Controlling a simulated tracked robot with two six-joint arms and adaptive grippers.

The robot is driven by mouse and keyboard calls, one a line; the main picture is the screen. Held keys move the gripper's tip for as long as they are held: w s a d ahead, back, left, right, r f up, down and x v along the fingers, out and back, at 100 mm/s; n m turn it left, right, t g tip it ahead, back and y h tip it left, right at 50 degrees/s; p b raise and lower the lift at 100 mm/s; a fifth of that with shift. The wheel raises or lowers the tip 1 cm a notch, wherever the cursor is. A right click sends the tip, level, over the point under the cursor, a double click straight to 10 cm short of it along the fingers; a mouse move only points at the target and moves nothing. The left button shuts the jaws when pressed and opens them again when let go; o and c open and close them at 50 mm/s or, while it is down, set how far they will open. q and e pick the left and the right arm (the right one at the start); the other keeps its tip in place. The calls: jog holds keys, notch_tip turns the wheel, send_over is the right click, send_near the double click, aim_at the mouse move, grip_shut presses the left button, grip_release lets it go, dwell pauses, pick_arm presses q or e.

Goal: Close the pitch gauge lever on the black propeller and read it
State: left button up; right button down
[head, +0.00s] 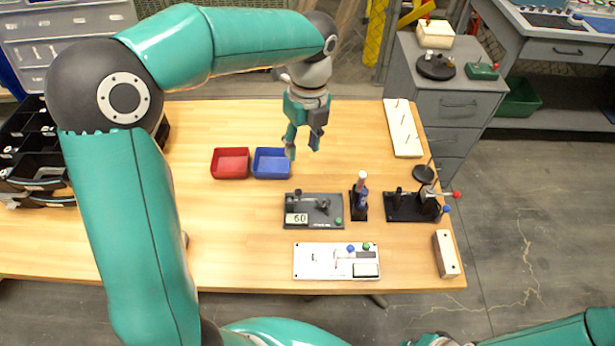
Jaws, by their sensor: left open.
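My left gripper (303,147) hangs fingers down above the back middle of the wooden table, open and empty. It is behind and left of the devices, touching none of them. Further right, a black-based device (405,208) has a dark disc, a red knob and a blue knob. I cannot tell which part is the pitch gauge lever or the black propeller. My right gripper is out of view.
A red tray (231,163) and a blue tray (272,163) stand left of the devices. A white panel (318,262) lies in front. A white pegged board (402,128) and a wooden block (446,254) lie at the right edge. The table's left middle is clear.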

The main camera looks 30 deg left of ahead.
aim_at(298, 190)
pick_arm(q)
jog(key=f, duration=0.5)
jog(key=s+f, duration=0.1)
jog(key=f, duration=0.5)
jog(key=a+f, duration=0.1)
jog(key=f, duration=0.4)
jog(key=shift+s+f, duration=0.2)
jog(key=shift+f, duration=0.2)
grip_shut()
jog(key=shift+d, duration=0.1)
